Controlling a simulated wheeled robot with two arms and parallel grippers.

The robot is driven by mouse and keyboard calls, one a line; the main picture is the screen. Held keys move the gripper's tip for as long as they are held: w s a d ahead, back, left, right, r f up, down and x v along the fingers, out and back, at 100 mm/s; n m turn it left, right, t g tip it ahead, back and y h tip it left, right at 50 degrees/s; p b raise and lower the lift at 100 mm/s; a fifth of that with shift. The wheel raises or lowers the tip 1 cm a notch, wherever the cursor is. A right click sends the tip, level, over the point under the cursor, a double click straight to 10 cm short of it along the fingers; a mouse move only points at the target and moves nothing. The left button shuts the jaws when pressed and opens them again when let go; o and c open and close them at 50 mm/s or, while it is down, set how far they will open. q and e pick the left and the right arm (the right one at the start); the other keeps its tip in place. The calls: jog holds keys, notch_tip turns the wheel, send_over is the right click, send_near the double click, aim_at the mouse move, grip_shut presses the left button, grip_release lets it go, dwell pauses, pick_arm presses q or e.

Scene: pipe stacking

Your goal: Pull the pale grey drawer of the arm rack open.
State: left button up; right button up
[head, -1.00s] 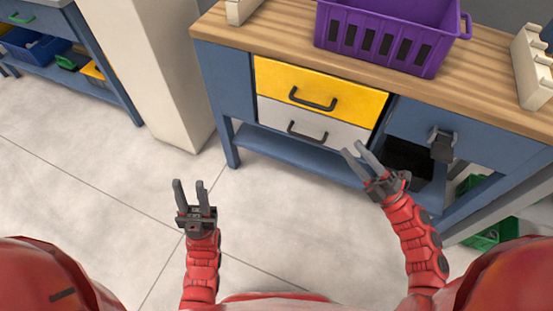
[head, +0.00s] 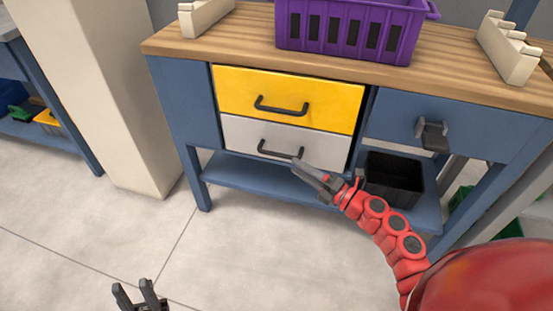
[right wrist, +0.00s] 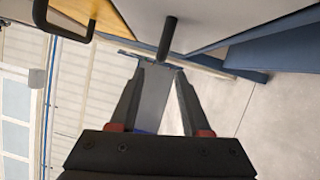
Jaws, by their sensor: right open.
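The pale grey drawer (head: 236,133) is the lower of two drawers in the blue bench and looks shut, its front level with the yellow one. Its dark bar handle (head: 280,151) runs across its front. My right gripper (head: 300,168) is open, with its fingertips just below and near the right end of that handle. In the right wrist view the handle (right wrist: 167,38) lies ahead, in line with the gap between the open fingertips (right wrist: 160,72); I cannot tell whether they touch it. My left gripper (head: 138,295) is open and empty, low over the floor.
The yellow drawer (head: 235,90) with its own handle (head: 281,107) sits directly above. A purple crate (head: 350,30) and cream racks stand on the wooden top. A black bin (head: 390,185) is on the lower shelf at right. The floor in front is clear.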

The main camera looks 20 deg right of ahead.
aim_at(277, 153)
jog(key=b+x, duration=0.1)
jog(key=x, duration=0.6)
jog(key=shift+f+b, duration=0.1)
jog(key=shift+b, duration=0.3)
jog(key=shift+w+a, duration=0.35)
jog(key=shift+w, duration=0.25)
grip_shut()
dwell(0.3)
